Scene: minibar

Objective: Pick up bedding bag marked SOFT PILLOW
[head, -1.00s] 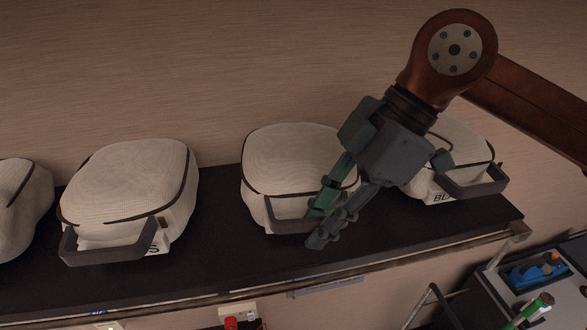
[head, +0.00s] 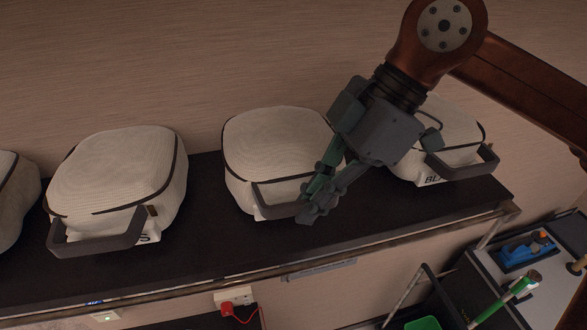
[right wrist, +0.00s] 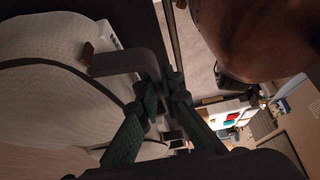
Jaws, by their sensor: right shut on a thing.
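A cream bedding bag (head: 275,140) with dark piping and a grey front handle (head: 275,197) stands on the dark shelf. My right gripper (head: 312,205) is shut on the right part of this handle. In the right wrist view, the gripper (right wrist: 165,95) closes on the handle (right wrist: 125,62), beside the bag (right wrist: 60,85). The bag's label is mostly hidden, so I cannot read SOFT PILLOW on it. A similar bag (head: 120,170) to the left shows a label ending in "S". Another bag (head: 455,135) to the right shows "BL". My left gripper is not in view.
A further bag (head: 12,200) is cut off at the left edge. The dark shelf (head: 205,245) has a front rail and the wall close behind. A cart (head: 500,280) with blue and green items stands at lower right. Shelf between the bags is bare.

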